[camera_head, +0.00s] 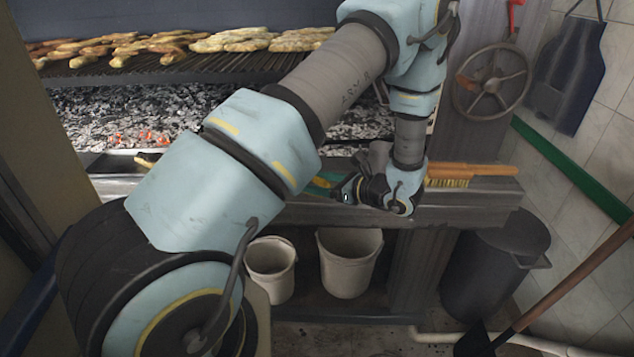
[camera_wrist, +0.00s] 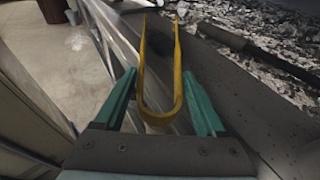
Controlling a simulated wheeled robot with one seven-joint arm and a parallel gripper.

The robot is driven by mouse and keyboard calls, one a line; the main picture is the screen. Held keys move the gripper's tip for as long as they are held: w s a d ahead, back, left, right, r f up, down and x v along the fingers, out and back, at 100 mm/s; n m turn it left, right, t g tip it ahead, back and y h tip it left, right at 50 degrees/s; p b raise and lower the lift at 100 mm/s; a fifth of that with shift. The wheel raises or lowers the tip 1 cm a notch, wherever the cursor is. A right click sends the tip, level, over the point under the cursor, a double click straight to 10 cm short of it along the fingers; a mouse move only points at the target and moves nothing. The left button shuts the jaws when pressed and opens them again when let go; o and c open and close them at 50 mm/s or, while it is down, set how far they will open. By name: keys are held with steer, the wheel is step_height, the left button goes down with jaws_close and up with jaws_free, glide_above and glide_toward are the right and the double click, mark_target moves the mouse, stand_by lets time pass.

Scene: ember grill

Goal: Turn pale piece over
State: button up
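Several pieces of food lie in rows on the grill rack (camera_head: 205,66) at the top left of the head view. Some are browned (camera_head: 173,54) and others are pale, such as one pale piece (camera_head: 240,36); I cannot tell which single one is meant. The tong prongs point away, apart and empty. In the head view my gripper (camera_head: 325,183) is low over the front ledge, well below the rack. My arm hides part of the rack.
Grey coals (camera_head: 110,108) with a few embers lie under the rack. A brush with an orange handle (camera_head: 475,169) rests on the ledge (camera_head: 470,205). A dark rod (camera_wrist: 270,62) lies beside the coals. Pails (camera_head: 350,262) stand below; a handwheel (camera_head: 492,82) is at right.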

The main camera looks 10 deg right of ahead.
steer(key=shift+c, duration=0.7)
steer(key=o, duration=0.7)
steer(key=shift+c, duration=0.2)
